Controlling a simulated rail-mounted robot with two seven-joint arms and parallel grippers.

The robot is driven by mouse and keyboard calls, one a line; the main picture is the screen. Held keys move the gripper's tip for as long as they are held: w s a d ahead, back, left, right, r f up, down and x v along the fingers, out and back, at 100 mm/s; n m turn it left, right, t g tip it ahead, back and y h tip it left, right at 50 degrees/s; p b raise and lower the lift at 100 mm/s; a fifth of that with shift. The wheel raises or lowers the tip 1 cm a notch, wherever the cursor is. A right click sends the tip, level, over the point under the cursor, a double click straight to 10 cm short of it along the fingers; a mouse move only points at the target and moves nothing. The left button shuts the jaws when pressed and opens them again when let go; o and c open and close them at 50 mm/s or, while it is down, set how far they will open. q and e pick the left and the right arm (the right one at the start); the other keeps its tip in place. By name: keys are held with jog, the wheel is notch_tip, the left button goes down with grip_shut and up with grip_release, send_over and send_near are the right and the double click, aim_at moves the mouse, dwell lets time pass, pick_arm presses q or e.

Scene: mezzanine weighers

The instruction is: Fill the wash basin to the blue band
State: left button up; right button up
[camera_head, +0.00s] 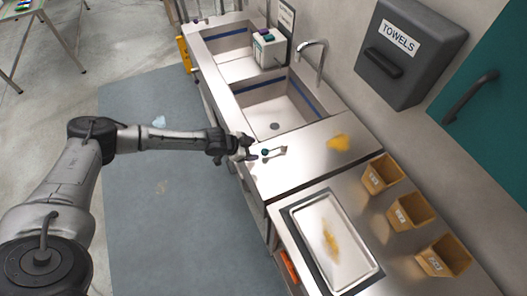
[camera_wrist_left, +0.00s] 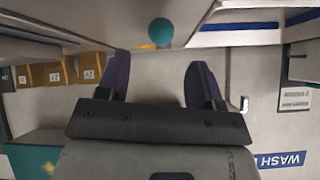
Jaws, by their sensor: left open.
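The near basin (camera_head: 296,108) is a steel sink with a dark blue band inside its wall. Its bare floor and dark drain show. A second basin (camera_head: 220,45) with a blue band lies beyond it; I cannot tell which is the wash basin. A curved faucet (camera_head: 321,60) stands behind the near basin. A short lever with a teal ball knob (camera_head: 265,153) is on the counter just in front of my left gripper (camera_head: 250,149). In the left wrist view the teal knob (camera_wrist_left: 160,31) appears between and beyond the open fingers (camera_wrist_left: 159,75), apart from them. My right gripper is out of view.
A white box with colored tops (camera_head: 269,48) stands between the basins. A steel tray (camera_head: 335,245) with a yellow-brown stain and three tan bins (camera_head: 381,174) are on the near counter. A towel dispenser (camera_head: 405,50) hangs on the wall. A WASH sign (camera_wrist_left: 290,160) shows upside down.

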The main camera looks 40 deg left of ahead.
aim_at(262, 152)
pick_arm(q)
jog(key=shift+b+x, duration=0.4)
jog(key=shift+x, duration=3.05)
grip_shut()
